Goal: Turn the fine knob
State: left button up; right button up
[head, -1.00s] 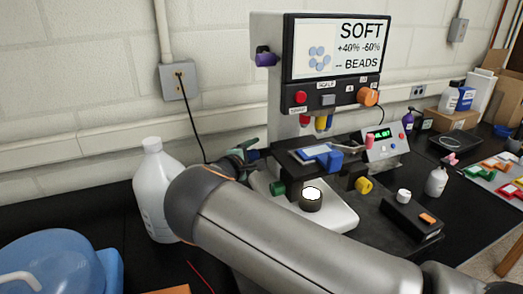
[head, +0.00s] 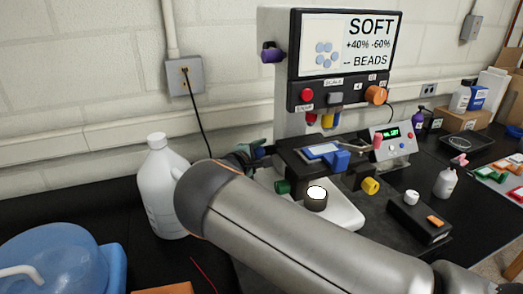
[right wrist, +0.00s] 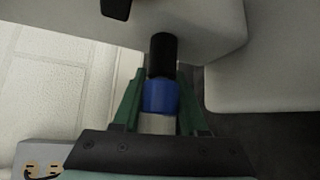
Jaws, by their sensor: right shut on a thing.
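The microscope-like instrument (head: 294,70) stands against the wall with a screen reading "SOFT", "+40% -60%" and "BEADS". My right gripper (head: 251,147) reaches to the left side of its base, mostly hidden behind my own arm. In the right wrist view, the green fingers of my right gripper (right wrist: 159,98) are closed around a blue knob (right wrist: 160,96), apparently the fine knob. A black cylinder (right wrist: 162,53) is in line beyond it and a light grey piece (right wrist: 157,124) is nearer. My left gripper is not in view.
A white jug (head: 160,190) stands just left of my arm. A blue container (head: 55,265) is at lower left. A yellow knob (head: 370,186) and a black box (head: 419,218) are to the right. A small display unit (head: 393,140) stands beside the instrument.

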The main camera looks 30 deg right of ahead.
grip_shut()
dwell(0.3)
jog(key=m+t+h, duration=0.2)
jog(key=shift+r+m, duration=0.3)
jog(key=shift+r+m+h, duration=0.15)
jog(key=shift+m+h, duration=0.55)
jog(key=shift+h, duration=0.1)
jog(key=shift+r+m+t+h+b, duration=0.15)
jog(key=shift+m+t+h+b, duration=0.25)
jog(key=shift+m+h+b, duration=0.35)
jog(key=shift+r+m+h+b, duration=0.2)
jog(key=shift+m+h+b, duration=0.15)
jog(key=shift+m+b, duration=0.35)
jog(key=shift+s+r+m, duration=0.1)
jog(key=shift+m, duration=0.15)
